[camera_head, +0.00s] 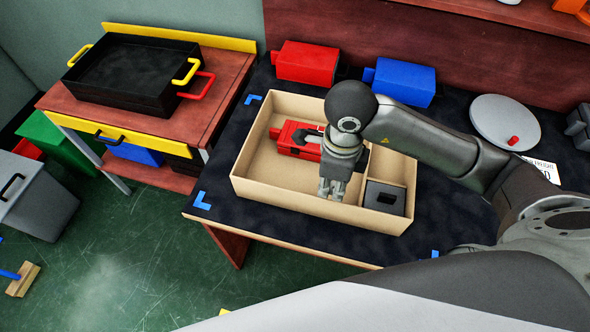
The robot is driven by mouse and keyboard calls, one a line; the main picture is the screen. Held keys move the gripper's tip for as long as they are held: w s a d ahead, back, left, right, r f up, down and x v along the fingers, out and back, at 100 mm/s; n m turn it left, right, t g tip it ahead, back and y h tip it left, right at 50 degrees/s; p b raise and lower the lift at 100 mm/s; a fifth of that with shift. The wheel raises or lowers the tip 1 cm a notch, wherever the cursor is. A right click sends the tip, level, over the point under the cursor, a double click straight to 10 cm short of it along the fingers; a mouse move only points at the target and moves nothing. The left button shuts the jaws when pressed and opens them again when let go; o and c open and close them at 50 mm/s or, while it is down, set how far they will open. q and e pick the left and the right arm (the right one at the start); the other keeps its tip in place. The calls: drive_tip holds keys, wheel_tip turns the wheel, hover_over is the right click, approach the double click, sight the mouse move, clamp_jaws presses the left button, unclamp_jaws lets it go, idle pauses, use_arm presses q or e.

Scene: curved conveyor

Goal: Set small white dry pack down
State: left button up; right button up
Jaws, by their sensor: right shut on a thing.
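My right gripper (332,190) points down inside the open tan cardboard box (262,188), close to its near wall and left of a small walled-off corner compartment. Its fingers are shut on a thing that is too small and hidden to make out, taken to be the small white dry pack. I cannot tell whether it touches the box floor. A red tool-like object (290,139) lies in the far part of the box, partly behind my gripper. A dark grey block (384,197) sits in the corner compartment. My left gripper is not in view.
A red bin (307,62), a blue bin (404,82) and a round white disc with a red knob (504,121) stand behind the box on the dark table (221,180). A side table holds black trays (130,75). The box's left floor is clear.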

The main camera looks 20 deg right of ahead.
drive_tip(key=w+a+f+p, duration=0.1)
drive_tip(key=w+a+f, duration=0.25)
drive_tip(key=w, duration=0.25)
hover_over(293, 188)
wheel_tip(293, 188, down, 5)
drive_tip(key=shift+s+d+r+p, duration=0.1)
drive_tip(key=shift+r+p, duration=0.05)
drive_tip(key=shift+p, duration=0.3)
drive_tip(key=shift+f, duration=0.25)
wheel_tip(293, 188, down, 2)
drive_tip(key=shift+f+p, duration=0.15)
drive_tip(key=shift+p, duration=0.35)
drive_tip(key=shift+w+f, duration=0.2)
drive_tip(key=shift+f, duration=0.1)
